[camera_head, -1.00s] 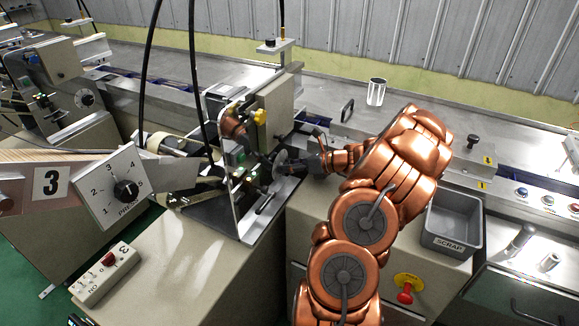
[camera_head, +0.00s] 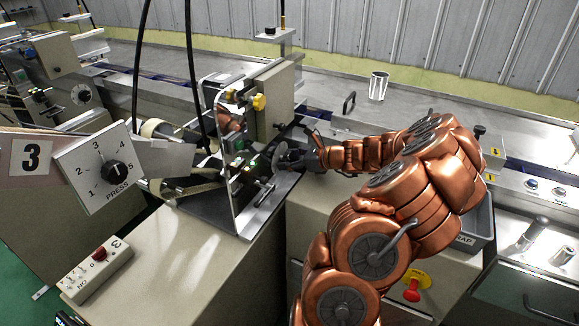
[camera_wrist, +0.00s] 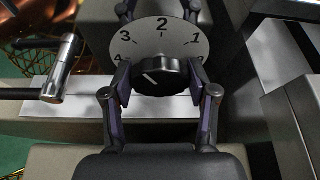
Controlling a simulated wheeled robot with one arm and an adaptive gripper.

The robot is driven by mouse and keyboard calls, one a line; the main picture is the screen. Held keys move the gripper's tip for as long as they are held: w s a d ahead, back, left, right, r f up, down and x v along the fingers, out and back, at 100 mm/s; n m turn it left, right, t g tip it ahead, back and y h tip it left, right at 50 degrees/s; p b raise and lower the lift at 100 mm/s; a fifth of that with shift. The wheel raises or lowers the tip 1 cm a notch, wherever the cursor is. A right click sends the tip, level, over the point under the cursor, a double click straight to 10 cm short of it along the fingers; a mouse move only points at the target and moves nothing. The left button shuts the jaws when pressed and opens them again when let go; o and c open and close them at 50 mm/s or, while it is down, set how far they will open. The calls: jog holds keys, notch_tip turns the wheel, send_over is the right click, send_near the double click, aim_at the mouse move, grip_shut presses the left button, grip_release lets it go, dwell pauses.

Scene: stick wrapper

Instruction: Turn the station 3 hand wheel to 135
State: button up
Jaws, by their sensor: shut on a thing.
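My gripper (camera_wrist: 160,90) is shut on a dark round knob (camera_wrist: 165,80), one finger at each side of it. The knob sits in front of a pale round dial (camera_wrist: 160,38) marked 3, 2 and 1, with further figures partly hidden by the fingers. A white line on the knob slants to the upper left. In the head view my gripper (camera_head: 306,160) is at the right side of the station 3 machine (camera_head: 243,185), at a grey disc (camera_head: 283,160) seen at a slant. The value set and any 135 mark cannot be read.
A switch box (camera_head: 97,268) lies on the cabinet top. A grey scrap bin (camera_head: 484,222) and a red knob (camera_head: 412,291) are near my arm. A metal cup (camera_head: 378,86) stands behind.

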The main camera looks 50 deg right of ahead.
jog(key=shift+a+f+n+h+b, duration=0.15)
jog(key=shift+n+h+b, duration=0.6)
jog(key=shift+b, duration=0.6)
jog(key=shift+n, duration=0.25)
jog(key=o, duration=1.2)
jog(key=shift+c, duration=0.2)
jog(key=v, duration=1.2)
jog(key=shift+s, duration=0.1)
